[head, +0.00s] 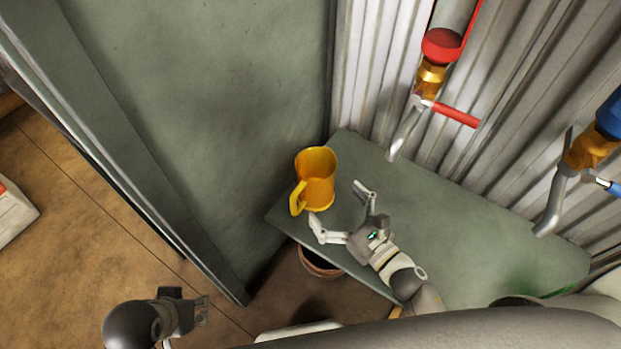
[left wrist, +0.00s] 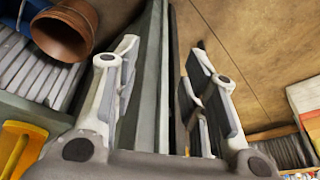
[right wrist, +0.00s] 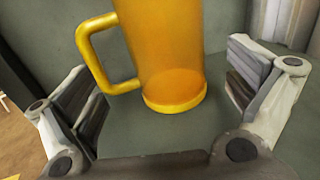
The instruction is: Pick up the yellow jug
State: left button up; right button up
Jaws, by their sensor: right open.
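The yellow jug (head: 318,180) stands upright on the far left end of a green shelf (head: 470,235), its handle turned toward the left. My right gripper (head: 340,207) is open and empty just in front of the jug, its fingers spread apart. In the right wrist view the jug (right wrist: 168,50) stands ahead between the two open fingers, with its handle toward the left finger; its top is cut off. My left gripper (left wrist: 160,75) is open and empty, away from the shelf. The jug's lower part (left wrist: 20,145) seems to show at the left edge of the left wrist view.
A red-handled tap (head: 440,107) and a blue-handled tap (head: 590,155) hang over the shelf from the corrugated wall. A green wall panel (head: 220,80) stands left of the jug. A terracotta pot (head: 318,262) is below the shelf.

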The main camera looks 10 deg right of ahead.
aim_at(305, 167)
jog(key=shift+x, duration=1)
jog(key=shift+w+d+x, duration=0.1)
jog(key=shift+d+x, duration=0.1)
jog(key=shift+x, duration=1.15)
jog(key=shift+w+d+x, duration=0.1)
jog(key=shift+d+x, duration=0.1)
jog(key=shift+x, duration=1.15)
jog(key=shift+r, duration=0.15)
jog(key=c, duration=0.9)
jog(key=shift+c, duration=0.9)
jog(key=shift+r, duration=0.15)
